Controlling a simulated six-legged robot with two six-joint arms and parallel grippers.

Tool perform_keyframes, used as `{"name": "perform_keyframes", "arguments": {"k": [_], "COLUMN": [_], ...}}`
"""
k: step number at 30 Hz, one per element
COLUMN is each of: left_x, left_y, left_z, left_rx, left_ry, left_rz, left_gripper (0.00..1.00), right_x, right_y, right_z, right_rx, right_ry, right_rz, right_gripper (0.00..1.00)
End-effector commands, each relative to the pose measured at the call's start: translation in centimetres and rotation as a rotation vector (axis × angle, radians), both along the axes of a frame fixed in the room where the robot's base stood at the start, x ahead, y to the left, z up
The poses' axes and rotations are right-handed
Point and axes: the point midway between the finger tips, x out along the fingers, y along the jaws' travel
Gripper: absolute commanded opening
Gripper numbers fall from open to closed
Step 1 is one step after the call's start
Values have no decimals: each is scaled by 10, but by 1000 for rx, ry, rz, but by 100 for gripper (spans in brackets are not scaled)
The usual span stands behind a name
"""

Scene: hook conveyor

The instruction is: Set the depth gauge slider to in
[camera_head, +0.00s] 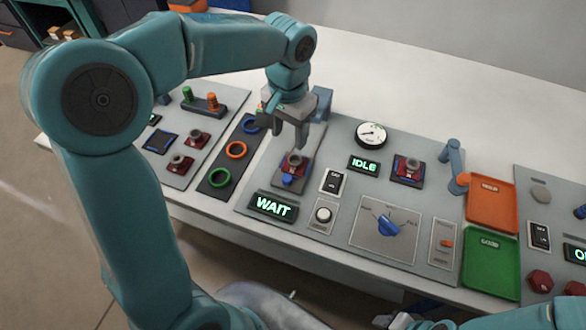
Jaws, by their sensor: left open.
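A small slider with an orange knob (446,243) sits on a narrow grey plate (441,259) on the front right of the middle panel, left of the green tray. It looks like the depth gauge slider, but I cannot read its markings. My left gripper (287,127) is open and empty. It points down above a red and dark fixture (294,161), well to the left of and behind the slider. Parts of my right arm show at the bottom right; its gripper fingers are not visible.
A blue rotary knob (388,227) is left of the slider. The green tray (490,262) and orange tray (492,203) are to its right. A small blue post arm (455,162) stands behind. Displays read WAIT (272,207) and IDLE (364,166). The white table is clear behind the panels.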

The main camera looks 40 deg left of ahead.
Motion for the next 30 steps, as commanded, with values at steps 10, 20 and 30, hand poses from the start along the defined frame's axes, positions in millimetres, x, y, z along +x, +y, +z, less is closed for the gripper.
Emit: {"name": "perform_keyframes", "arguments": {"k": [10, 20, 30], "left_x": [-7, -6, -3], "left_y": [0, 0, 0], "left_z": [-72, -140, -158], "left_rx": [0, -1, 0], "left_ry": [7, 3, -2], "left_rz": [0, 1, 1], "left_gripper": [54, 54, 54], "right_x": [0, -1, 0], "right_y": [0, 0, 0], "right_z": [1, 3, 3], "right_rx": [0, 0, 0], "right_ry": [1, 2, 1], "right_rz": [0, 1, 0], "right_gripper": [43, 43, 43]}}
